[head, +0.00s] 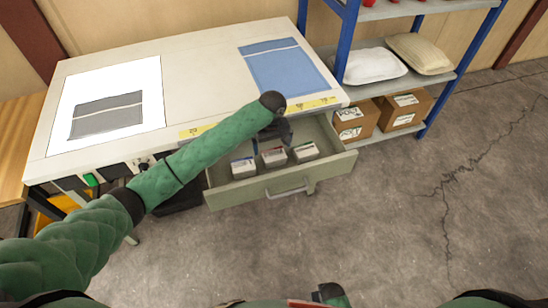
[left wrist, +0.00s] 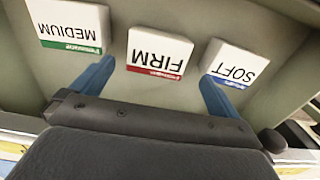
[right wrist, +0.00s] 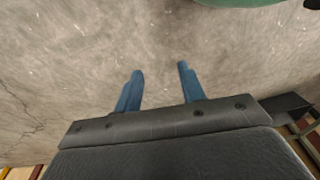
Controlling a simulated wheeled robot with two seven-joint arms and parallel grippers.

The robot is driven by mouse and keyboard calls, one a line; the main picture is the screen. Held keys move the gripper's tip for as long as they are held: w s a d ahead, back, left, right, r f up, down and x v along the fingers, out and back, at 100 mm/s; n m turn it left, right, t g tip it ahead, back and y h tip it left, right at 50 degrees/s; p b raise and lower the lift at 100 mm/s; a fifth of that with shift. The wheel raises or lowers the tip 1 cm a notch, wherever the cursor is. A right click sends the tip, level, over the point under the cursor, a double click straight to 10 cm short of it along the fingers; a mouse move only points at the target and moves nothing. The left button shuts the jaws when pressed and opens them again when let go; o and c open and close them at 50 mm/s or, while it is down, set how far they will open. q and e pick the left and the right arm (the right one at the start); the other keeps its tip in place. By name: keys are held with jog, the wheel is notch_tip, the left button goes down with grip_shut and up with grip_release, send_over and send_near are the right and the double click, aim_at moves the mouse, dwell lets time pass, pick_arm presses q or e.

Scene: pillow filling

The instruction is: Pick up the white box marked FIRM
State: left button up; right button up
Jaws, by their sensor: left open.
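The white FIRM box (left wrist: 158,52), with a red band, lies in the open drawer (head: 320,168). It is the middle of three boxes in the head view (head: 273,158). My left gripper (left wrist: 158,82) is open above the drawer, its blue fingers apart. In the left wrist view the FIRM box shows just beyond the fingertips, lined up with the gap between them, with nothing held. In the head view the left gripper (head: 277,132) is partly hidden by my arm. My right gripper (right wrist: 160,70) is open and empty above bare floor.
The MEDIUM box (left wrist: 70,25) and the SOFT box (left wrist: 228,62) flank the FIRM box closely. The worktable (head: 205,70) stands behind the drawer. A blue-framed shelf (head: 440,80) with pillows and cardboard boxes is at the right. The floor at right is free.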

aim_at(273, 153)
pick_arm(q)
jog(key=f+p, duration=0.1)
jog(key=f, duration=0.1)
jog(key=f+p, duration=0.1)
jog(key=f, duration=0.1)
jog(key=shift+w+d+f, duration=0.1)
jog(key=shift+d+f, duration=0.1)
jog(key=shift+f, duration=0.75)
pick_arm(e)
notch_tip(273, 153, down, 6)
jog(key=s+d, duration=0.2)
jog(key=shift+r, duration=0.2)
pick_arm(q)
jog(key=c, duration=1)
pick_arm(e)
jog(key=shift+d, duration=0.1)
